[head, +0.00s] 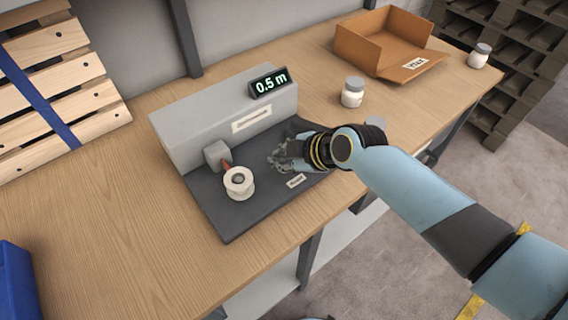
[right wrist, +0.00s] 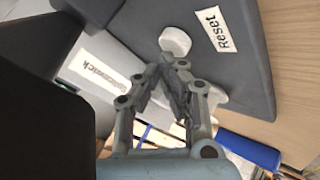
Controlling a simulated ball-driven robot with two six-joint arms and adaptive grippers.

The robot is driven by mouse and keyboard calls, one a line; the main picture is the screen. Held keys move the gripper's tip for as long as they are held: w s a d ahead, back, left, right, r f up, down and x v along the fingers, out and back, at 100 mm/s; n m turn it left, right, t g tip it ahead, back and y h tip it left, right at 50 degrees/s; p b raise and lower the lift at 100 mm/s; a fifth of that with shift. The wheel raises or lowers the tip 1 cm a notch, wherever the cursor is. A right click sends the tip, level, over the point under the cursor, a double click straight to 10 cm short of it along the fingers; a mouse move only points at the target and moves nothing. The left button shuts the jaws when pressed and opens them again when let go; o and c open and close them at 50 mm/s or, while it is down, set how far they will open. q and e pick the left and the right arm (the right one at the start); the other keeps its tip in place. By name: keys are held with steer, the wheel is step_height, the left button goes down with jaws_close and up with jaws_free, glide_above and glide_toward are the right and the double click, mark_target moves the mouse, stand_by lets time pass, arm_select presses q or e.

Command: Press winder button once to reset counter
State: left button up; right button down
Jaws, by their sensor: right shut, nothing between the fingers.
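The grey winder (head: 225,120) stands on the wooden bench, with a dark base (head: 232,215) and a white spool (head: 239,184) on its front. Its counter display (head: 269,83) reads "0.5 m". A small label (head: 296,181) lies on the base; in the right wrist view the label (right wrist: 216,29) reads "Reset". Beside it is a round white button (right wrist: 175,40), which my gripper hides in the head view. My right gripper (head: 273,158) is shut and empty, low over the base. Its fingertips (right wrist: 167,62) appear close to the button; I cannot tell whether they touch. My left gripper is not in view.
An open cardboard box (head: 365,42) sits at the back. A blue object (head: 16,285) is at the lower left. The bench left of the winder is clear.

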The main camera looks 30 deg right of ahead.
steer(key=shift+f+b, duration=0.5)
steer(key=shift+f, duration=0.05)
stand_by(0.7)
steer(key=shift+r, duration=0.15)
steer(key=shift+r+p, duration=0.85)
step_height(320, 180, up, 5)
steer(key=p, duration=0.4)
steer(key=shift+r+p, duration=0.1)
steer(key=shift+p, duration=0.2)
stand_by(0.5)
